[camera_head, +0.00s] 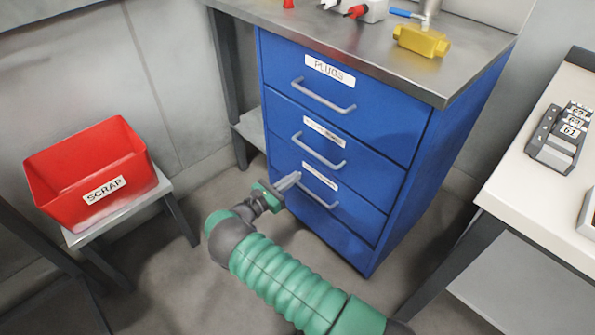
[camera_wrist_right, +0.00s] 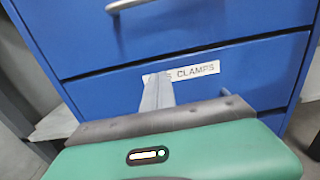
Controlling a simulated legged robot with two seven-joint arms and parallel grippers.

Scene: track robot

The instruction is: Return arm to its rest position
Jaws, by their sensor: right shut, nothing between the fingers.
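My right arm (camera_head: 290,285), green and grey, reaches up from the lower right in the head view. Its gripper (camera_head: 288,182) is shut and empty, in front of the blue drawer cabinet (camera_head: 420,180). The fingertips overlap the left side of the lowest labelled drawer in the picture; whether they touch it I cannot tell. In the right wrist view the shut fingers (camera_wrist_right: 157,92) cover part of a drawer label ending in "CLAMPS" (camera_wrist_right: 198,71). All the drawers look closed. My left gripper is not in view.
A red SCRAP bin (camera_head: 90,170) stands on a small stool at the left. A white table (camera_head: 530,190) is at the right. A yellow object (camera_head: 421,41) and other items lie on the cabinet's metal worktop (camera_head: 380,50). The floor between stool and cabinet is clear.

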